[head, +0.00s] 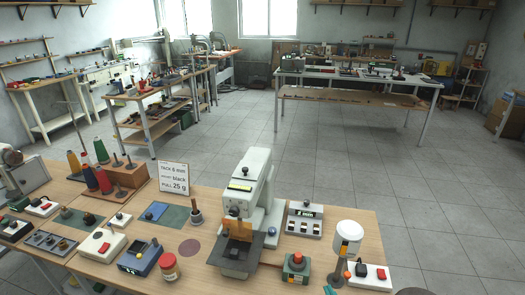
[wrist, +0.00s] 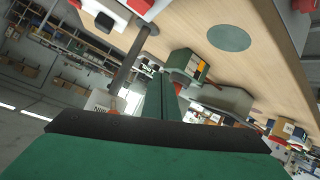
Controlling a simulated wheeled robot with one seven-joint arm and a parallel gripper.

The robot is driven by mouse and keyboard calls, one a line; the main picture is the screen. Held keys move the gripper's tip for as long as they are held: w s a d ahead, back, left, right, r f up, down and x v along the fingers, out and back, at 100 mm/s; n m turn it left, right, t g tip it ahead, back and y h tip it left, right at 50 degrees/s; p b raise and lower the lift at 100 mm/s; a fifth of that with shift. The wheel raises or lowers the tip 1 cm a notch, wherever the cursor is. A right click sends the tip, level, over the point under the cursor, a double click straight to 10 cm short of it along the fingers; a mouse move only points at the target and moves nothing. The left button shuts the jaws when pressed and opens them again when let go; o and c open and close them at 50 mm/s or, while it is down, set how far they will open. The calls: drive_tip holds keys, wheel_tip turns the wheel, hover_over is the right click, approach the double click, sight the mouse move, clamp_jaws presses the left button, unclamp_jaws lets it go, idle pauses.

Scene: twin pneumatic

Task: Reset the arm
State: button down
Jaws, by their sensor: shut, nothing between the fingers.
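My gripper (wrist: 160,92) shows in the wrist view as green fingers closed together with nothing between them. It is above or beside the wooden workbench (wrist: 265,75), which is seen tilted. A green box with a red top (wrist: 186,66) appears just beyond the fingertips; I cannot tell whether they touch.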

drive_tip(key=s+a+f+m, duration=0.1)
drive_tip(key=a, duration=0.2)
drive_tip(key=s+a+f+m, duration=0.1)
drive_tip(key=a+f, duration=0.1)
drive_tip(key=a, duration=0.1)
drive_tip(key=s+a+f+m+t+h, duration=0.1)
drive_tip(key=a, duration=0.3)
drive_tip(key=shift+f+m, duration=0.35)
drive_tip(key=shift+m, duration=0.05)
drive_tip(key=s+a+f+m, duration=0.1)
drive_tip(key=s+a, duration=0.2)
drive_tip(key=s, duration=0.3)
drive_tip(key=s+a+f+m+h, duration=0.1)
drive_tip(key=s+a+f, duration=0.15)
drive_tip(key=s, duration=0.45)
drive_tip(key=s+a+m, duration=0.1)
drive_tip(key=s+a, duration=0.3)
drive_tip(key=s, duration=0.2)
drive_tip(key=s+r+n+t+y, duration=0.1)
drive_tip(key=s+r, duration=0.4)
drive_tip(key=s, duration=0.6)
drive_tip(key=shift+n+t+y, duration=0.4)
drive_tip(key=shift+n+y, duration=0.1)
drive_tip(key=shift+n, duration=0.3)
drive_tip(key=shift+s, duration=0.15)
